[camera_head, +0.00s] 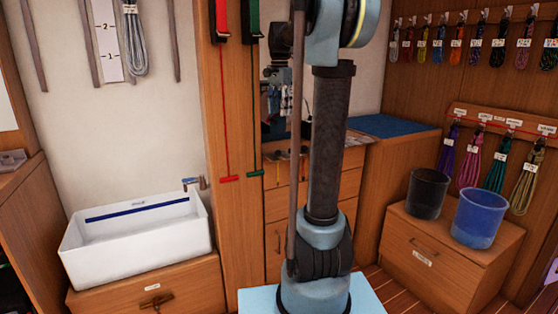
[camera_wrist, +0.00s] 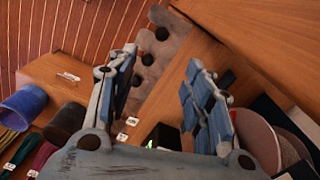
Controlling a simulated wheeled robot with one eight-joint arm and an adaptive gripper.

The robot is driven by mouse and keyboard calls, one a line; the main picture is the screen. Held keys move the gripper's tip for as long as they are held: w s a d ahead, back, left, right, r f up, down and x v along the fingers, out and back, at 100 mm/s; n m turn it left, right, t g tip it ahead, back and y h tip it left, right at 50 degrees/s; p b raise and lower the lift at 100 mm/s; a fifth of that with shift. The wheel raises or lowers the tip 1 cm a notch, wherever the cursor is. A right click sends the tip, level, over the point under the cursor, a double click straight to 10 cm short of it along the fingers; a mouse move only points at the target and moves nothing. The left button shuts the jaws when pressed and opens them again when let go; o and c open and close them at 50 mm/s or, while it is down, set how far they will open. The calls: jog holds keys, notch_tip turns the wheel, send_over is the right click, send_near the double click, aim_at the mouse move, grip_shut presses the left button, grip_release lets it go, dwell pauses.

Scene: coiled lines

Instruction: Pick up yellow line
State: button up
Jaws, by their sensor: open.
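Coiled lines hang in a row on hooks at the upper right of the head view. A yellow-olive coil (camera_head: 422,46) hangs in that row between a red coil (camera_head: 407,45) and a blue one (camera_head: 438,46). A larger olive-yellow coil (camera_head: 525,178) hangs at the far right of the lower rack; I cannot tell which is the task's yellow line. My gripper (camera_wrist: 162,62) is open in the wrist view, with nothing between its fingers. No yellow line shows clearly in the wrist view.
A black bin (camera_head: 427,193) and a blue bin (camera_head: 478,218) stand on the wooden cabinet (camera_head: 405,255) below the lower rack. A white sink (camera_head: 140,235) is at left. Red and green straps (camera_head: 254,100) hang on the middle post.

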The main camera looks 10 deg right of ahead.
send_over(278, 151)
jog(key=w, duration=0.1)
jog(key=f, duration=1.1)
jog(key=shift+d+f, duration=0.3)
jog(key=shift+f, duration=0.05)
jog(key=f, duration=0.4)
jog(key=shift+s+a, duration=0.2)
jog(key=shift+a, duration=0.1)
jog(key=shift+f, duration=0.75)
jog(key=c, duration=0.9)
